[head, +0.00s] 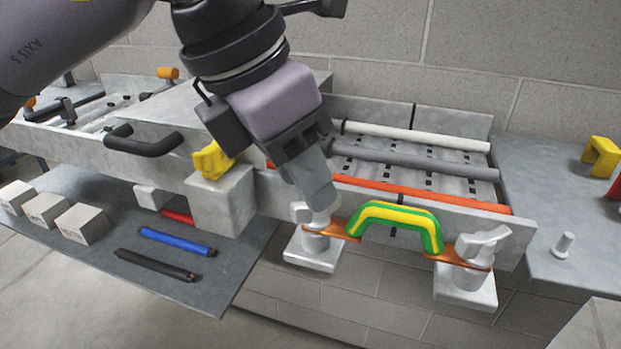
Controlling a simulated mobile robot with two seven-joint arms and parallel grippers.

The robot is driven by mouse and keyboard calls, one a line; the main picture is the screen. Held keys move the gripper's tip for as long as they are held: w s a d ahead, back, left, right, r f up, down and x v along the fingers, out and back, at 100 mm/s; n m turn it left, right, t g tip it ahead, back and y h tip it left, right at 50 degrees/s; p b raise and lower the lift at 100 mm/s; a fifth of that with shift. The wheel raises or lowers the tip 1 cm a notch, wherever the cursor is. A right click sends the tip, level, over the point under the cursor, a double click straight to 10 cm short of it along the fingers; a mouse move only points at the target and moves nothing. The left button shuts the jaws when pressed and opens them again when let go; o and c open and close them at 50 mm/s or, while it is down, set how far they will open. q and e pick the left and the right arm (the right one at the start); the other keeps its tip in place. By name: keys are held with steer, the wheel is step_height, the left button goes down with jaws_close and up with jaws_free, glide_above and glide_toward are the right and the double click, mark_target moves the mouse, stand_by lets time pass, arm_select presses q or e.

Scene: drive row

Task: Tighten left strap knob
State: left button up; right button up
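The left strap knob (316,240) is a pale grey winged knob on a square block, at the left end of an orange strap (344,231). A green and yellow arched handle (398,212) stands at the middle of the strap. The right strap knob (478,250) sits on a similar block at the other end. My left gripper (320,207) points down at the left knob, its fingertips at the knob's top and covering part of it. One finger hides the other, so its grip on the knob is unclear. My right gripper is not in view.
Behind is a metal tray with white (420,136), grey (415,160) and red rods (430,193). At left, a shelf (90,255) carries grey blocks and blue (177,242) and black bars (157,265). A yellow piece (212,161) tops a block near my gripper. A small peg (564,245) stands at right.

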arm_select(q)
steer(key=shift+x, duration=1.3)
jaws_close()
